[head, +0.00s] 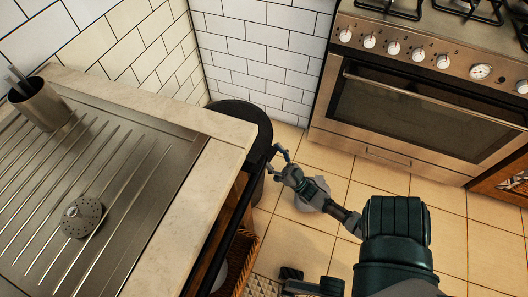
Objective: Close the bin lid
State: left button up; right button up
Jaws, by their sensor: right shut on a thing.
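The dark round bin (262,190) stands on the floor in the corner, between the counter and the stove, partly hidden by the counter. Its black lid (240,112) shows as a dark disc at the top, with its near left part behind the counter corner. I cannot tell the lid's exact tilt. My right gripper (276,162) reaches in from the lower right and is at the right edge of the lid. Its fingers are shut on that dark edge; the contact itself is small and hard to see.
A stone-edged counter (190,195) with a steel drainboard fills the left. It holds a metal cup (38,103) and a grey perforated strainer (82,216). A stove (420,95) stands at upper right. Tiled walls close the back.

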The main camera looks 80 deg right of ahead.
jog(key=shift+f, duration=0.5)
jog(key=shift+a+f, duration=0.1)
jog(key=shift+f, duration=0.05)
jog(key=o, duration=1.5)
jog(key=shift+o, duration=0.9)
jog(key=shift+w+f, duration=0.1)
jog(key=shift+f, duration=0.05)
jog(key=shift+r, duration=0.2)
jog(key=shift+s+f, duration=0.2)
jog(key=shift+s, duration=0.15)
jog(key=v, duration=1.1)
jog(key=shift+f, duration=0.2)
